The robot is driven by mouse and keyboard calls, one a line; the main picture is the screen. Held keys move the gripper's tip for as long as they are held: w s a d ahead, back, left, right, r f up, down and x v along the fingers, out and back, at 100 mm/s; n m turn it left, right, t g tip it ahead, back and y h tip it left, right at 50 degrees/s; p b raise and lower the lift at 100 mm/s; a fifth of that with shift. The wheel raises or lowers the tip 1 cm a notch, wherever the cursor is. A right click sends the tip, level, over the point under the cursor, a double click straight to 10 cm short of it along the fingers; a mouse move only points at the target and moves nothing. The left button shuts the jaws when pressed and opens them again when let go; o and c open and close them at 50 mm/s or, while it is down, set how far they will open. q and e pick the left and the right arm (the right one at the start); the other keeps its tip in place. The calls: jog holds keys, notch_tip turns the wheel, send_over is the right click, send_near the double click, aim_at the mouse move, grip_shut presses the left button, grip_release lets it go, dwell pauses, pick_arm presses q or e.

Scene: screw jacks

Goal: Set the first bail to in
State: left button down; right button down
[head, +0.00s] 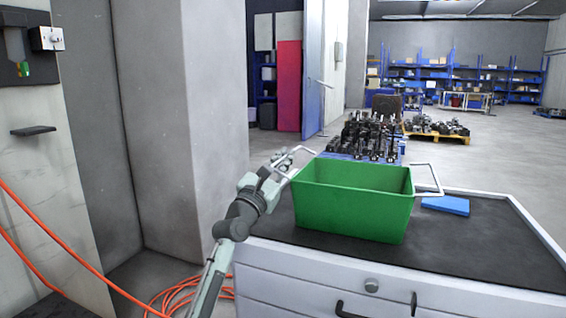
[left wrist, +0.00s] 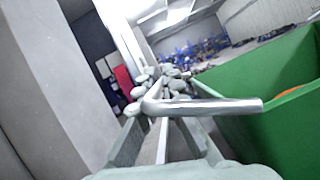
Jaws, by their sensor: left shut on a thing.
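A green crate (head: 350,212) stands on the dark top of a white drawer cabinet, and its wall also fills the right of the left wrist view (left wrist: 265,135). A pale wire bail (head: 303,149) sticks up and outward at its left end. A second bail (head: 438,180) stands out over the right end. My left gripper (head: 281,163) is at the left bail, outside the crate, and is shut on it. In the left wrist view the bail (left wrist: 205,106) crosses in front of the fingers. My right gripper is not in view.
A blue flat block (head: 446,204) lies right of the crate. The worktop's front right (head: 475,255) is clear. A grey pillar (head: 195,125) stands behind my left arm. Orange cables (head: 60,245) hang at the left. Something orange (left wrist: 292,92) shows inside the crate.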

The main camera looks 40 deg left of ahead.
pick_arm(q)
jog(key=w+d+m+g, duration=0.1)
jog(key=d+m+g, duration=0.3)
jog(key=m, duration=1.1)
jog(key=w+d+f+m+g, duration=0.1)
jog(key=d+m+g, duration=0.3)
jog(key=m, duration=1.1)
jog(key=shift+d+f+g+h, duration=0.3)
jog(key=shift+d+g, duration=0.1)
jog(key=shift+d, duration=0.25)
jog(key=shift+w, duration=0.1)
jog(key=c, duration=1.7)
grip_release()
jog(key=shift+f, duration=0.1)
